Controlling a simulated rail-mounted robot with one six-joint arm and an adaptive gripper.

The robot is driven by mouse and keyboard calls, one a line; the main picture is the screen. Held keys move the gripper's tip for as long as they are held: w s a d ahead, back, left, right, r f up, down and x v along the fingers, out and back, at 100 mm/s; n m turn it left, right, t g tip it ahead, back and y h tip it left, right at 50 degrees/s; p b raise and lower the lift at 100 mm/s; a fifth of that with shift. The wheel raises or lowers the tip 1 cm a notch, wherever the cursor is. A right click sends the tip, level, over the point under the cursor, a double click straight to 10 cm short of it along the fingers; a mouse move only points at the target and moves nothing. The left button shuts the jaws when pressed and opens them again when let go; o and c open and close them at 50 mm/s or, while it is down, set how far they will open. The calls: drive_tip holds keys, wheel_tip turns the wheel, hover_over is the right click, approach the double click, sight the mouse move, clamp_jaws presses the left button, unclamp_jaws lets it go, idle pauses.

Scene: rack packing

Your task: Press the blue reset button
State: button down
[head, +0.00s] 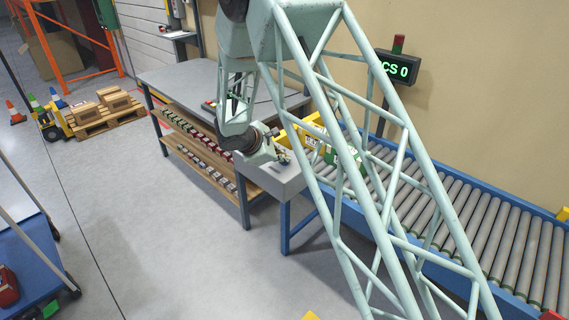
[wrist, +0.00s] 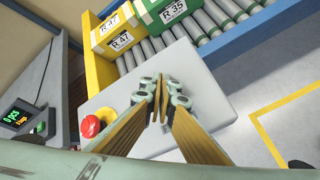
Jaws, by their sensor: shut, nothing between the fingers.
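My gripper (wrist: 157,50) is shut and empty, its two fingers together over the light grey console (wrist: 218,98) in the wrist view. In the head view my gripper (head: 284,156) is small and partly lost against the yellow crates, just above the grey console (head: 278,182). I cannot tell whether the fingertips touch the console. A red push button (wrist: 91,126) with a yellow surround sits on the console's left side. I see no blue button in either view; my fingers and arm hide part of the console top.
A grey-topped table (head: 185,80) is to the left. A green-lit display (head: 398,67) stands behind the conveyor. The floor in front is open.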

drive_tip(key=shift+r, duration=0.8)
idle(0.4)
drive_tip(key=shift+r+p, duration=1.2)
drive_tip(key=shift+r, duration=1.3)
